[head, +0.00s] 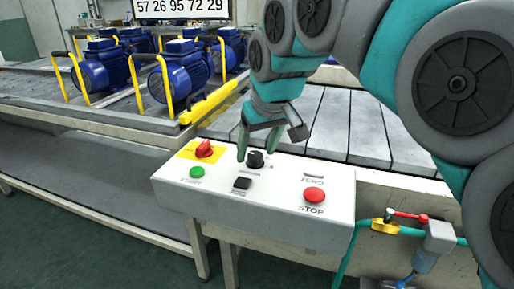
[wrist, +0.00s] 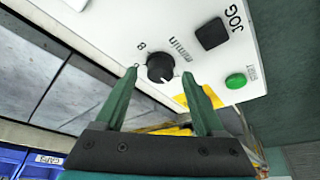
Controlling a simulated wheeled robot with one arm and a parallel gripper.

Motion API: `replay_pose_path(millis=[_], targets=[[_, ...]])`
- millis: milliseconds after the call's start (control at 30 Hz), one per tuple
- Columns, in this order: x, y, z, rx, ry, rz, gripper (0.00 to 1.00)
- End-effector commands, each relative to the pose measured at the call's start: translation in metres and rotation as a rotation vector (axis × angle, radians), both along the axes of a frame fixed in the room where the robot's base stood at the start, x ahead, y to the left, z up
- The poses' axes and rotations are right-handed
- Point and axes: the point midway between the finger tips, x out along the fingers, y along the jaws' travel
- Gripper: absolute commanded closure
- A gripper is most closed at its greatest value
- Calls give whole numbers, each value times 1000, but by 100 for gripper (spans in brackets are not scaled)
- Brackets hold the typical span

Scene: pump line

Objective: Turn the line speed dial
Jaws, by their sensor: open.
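The line speed dial is a round black knob (head: 256,159) at the back middle of the white control box (head: 270,199). In the wrist view the dial (wrist: 161,67) has a white pointer mark, with "8" and "min" lettering printed near it. My gripper (head: 258,155) is open with its green fingers pointing down at the dial. In the wrist view the fingertips (wrist: 161,78) lie on either side of the dial in the picture; I cannot tell whether they touch it. Nothing is held.
The box also carries a red switch on yellow (head: 205,149), a green start button (head: 197,172), a black jog button (head: 242,183) and a red stop button (head: 314,195). Blue pumps (head: 168,82) stand behind left. A valve with hoses (head: 384,226) hangs at right.

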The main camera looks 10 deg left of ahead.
Motion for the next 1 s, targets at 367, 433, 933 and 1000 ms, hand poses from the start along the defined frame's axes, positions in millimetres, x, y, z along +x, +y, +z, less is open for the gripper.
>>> replay_pose_path(millis=[367, 433, 933, 1000], targets=[[1, 1, -5, 0, 0, 1, 36], [1, 1, -5, 0, 0, 1, 43], [1, 1, -5, -1, 1, 1, 100], [1, 1, -5, -1, 1, 1, 100]])
